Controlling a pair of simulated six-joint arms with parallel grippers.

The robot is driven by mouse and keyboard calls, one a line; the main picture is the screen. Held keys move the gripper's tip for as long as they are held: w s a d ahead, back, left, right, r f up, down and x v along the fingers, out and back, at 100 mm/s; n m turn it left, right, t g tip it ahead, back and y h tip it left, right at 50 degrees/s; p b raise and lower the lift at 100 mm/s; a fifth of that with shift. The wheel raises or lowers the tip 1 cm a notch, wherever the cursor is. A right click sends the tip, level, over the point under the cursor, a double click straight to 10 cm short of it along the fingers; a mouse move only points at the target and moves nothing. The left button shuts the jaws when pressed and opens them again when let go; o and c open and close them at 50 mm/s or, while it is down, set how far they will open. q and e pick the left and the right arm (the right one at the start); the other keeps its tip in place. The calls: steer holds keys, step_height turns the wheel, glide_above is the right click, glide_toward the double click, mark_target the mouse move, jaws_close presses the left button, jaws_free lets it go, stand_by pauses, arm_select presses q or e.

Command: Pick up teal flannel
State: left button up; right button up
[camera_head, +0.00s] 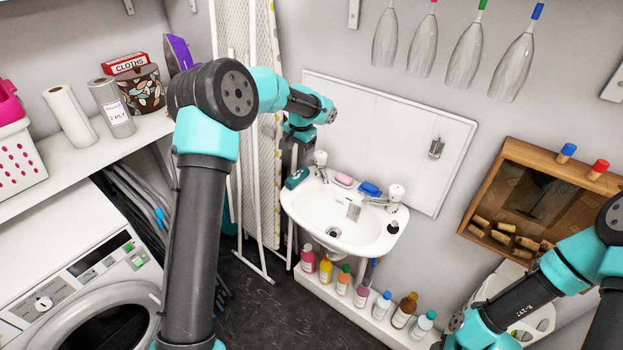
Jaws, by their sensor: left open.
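The teal flannel (297,178) is a small dark teal cloth at the left rim of the white sink (345,228). My left arm reaches in over the floor, and its gripper (289,163) points down just above the flannel. That gripper is open; the picture is too small to tell whether its fingers touch the cloth. Part of the flannel may be hidden by the gripper. My right arm shows at the lower right, but its gripper is out of view.
Taps, a pink soap (344,180) and a blue item (371,188) sit along the sink's back edge. Several bottles (361,295) stand on a low ledge beneath. An ironing board (262,130) leans behind my left arm. A wooden box (540,205) hangs at right.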

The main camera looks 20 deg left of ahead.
mark_target(300, 173)
arm_select(q)
steer(key=r, duration=0.1)
steer(key=w+r, duration=0.1)
steer(key=d+r+y, duration=0.1)
steer(key=shift+w+d+r, duration=0.1)
steer(key=shift+w, duration=0.25)
steer(key=f, duration=0.4)
steer(key=a+f, duration=0.1)
steer(key=f, duration=0.3)
steer(key=a+f, duration=0.1)
steer(key=f, duration=0.3)
steer(key=shift+w+f, duration=0.1)
steer(key=shift+w, duration=0.15)
steer(key=shift+a+f, duration=0.2)
steer(key=shift+f, duration=1.1)
steer(key=shift+a+f, duration=0.15)
steer(key=shift+f, duration=1.15)
steer(key=shift+c, duration=0.2)
steer(key=c, duration=1)
